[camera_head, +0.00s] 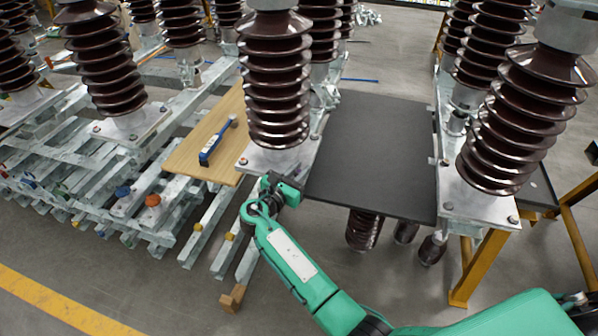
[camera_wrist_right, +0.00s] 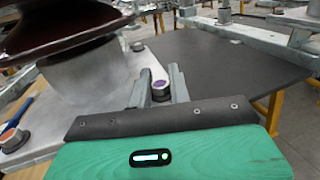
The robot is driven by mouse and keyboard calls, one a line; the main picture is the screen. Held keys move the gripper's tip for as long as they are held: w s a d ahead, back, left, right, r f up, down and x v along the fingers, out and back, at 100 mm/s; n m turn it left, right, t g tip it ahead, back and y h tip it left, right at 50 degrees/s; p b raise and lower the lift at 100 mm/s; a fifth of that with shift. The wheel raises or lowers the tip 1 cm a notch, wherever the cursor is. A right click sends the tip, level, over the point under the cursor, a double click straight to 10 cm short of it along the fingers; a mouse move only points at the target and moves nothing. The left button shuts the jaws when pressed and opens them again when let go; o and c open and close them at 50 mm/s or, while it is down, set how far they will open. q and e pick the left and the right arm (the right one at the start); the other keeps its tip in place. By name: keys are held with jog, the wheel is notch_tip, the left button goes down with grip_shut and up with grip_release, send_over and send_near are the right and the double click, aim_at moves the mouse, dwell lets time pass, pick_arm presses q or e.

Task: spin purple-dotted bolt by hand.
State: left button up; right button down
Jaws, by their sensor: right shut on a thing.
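The purple-dotted bolt (camera_wrist_right: 160,87) stands upright at the edge of a pale metal base plate (camera_wrist_right: 95,108), below a brown ribbed insulator (camera_wrist_right: 75,28). My right gripper (camera_wrist_right: 160,92) has one finger on each side of the bolt and is shut on it. In the head view my right gripper (camera_head: 282,184) is at the front right corner of the middle insulator's plate (camera_head: 262,160), and the bolt there is hidden behind it. My left gripper is in neither view.
An orange-dotted bolt (camera_wrist_right: 12,138) sits on the same plate at left. A black board (camera_head: 375,150) lies right of the plate. A wooden board (camera_head: 190,160) with a blue-handled tool (camera_head: 217,142) lies left. More insulators (camera_head: 525,110) stand around.

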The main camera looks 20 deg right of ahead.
jog(key=shift+m+g+h, duration=0.3)
jog(key=shift+g, duration=0.1)
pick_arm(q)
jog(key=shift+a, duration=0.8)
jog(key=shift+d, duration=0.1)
